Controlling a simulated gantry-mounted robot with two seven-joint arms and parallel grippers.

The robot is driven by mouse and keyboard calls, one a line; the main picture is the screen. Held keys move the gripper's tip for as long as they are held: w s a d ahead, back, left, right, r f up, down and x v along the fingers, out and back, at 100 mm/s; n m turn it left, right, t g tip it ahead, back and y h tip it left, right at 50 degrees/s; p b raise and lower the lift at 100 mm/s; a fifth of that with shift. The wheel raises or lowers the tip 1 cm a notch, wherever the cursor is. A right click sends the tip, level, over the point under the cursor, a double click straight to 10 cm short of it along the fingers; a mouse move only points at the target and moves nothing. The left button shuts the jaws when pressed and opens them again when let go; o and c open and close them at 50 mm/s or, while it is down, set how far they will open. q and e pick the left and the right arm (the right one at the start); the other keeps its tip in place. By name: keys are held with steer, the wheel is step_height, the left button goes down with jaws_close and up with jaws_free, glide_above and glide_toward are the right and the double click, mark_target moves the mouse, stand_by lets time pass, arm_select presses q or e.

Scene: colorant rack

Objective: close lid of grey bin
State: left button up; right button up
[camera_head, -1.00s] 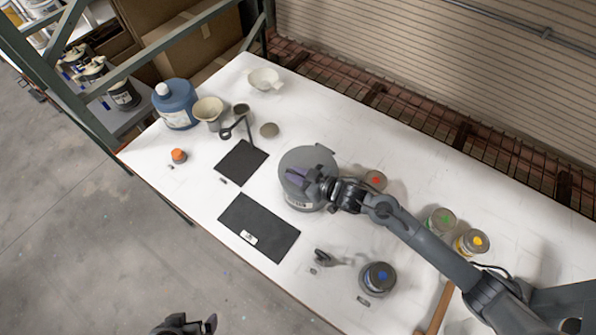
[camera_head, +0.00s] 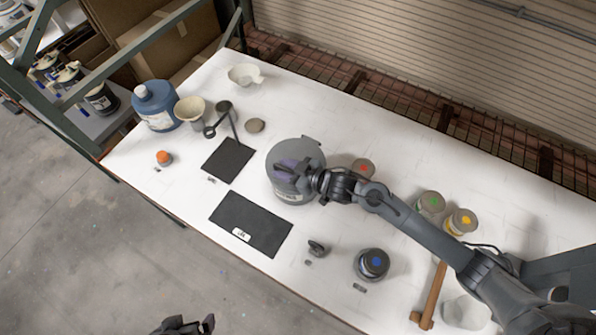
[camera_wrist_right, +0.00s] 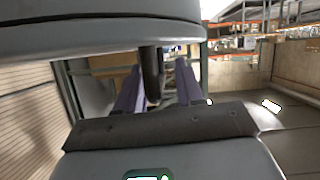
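The grey bin (camera_head: 295,185) stands upright on the white table, left of the table's middle, with a small tab at its back rim. Its round grey top shows in the head view, but I cannot tell how far its lid is closed. My right gripper (camera_head: 287,171) is at the bin's top, its purple fingers seen against it. In the right wrist view the right gripper's fingers (camera_wrist_right: 158,90) are apart, with a dark narrow part between them. A large grey curved surface (camera_wrist_right: 100,30) fills the top of that view. My left gripper (camera_head: 195,325) is at the bottom edge, clear of the table.
Black mats (camera_head: 250,224) lie left of the bin. A blue jug (camera_head: 155,108) and beige cup (camera_head: 190,111) stand at the far left. Cans with red (camera_head: 363,168), green (camera_head: 430,203), yellow (camera_head: 461,222) and blue (camera_head: 372,264) marks stand to the right. A mallet (camera_head: 431,298) lies in front.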

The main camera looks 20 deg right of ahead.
steer(key=v, duration=1)
steer(key=shift+b, duration=0.35)
steer(key=shift+s+r, duration=0.1)
steer(key=shift+r, duration=0.05)
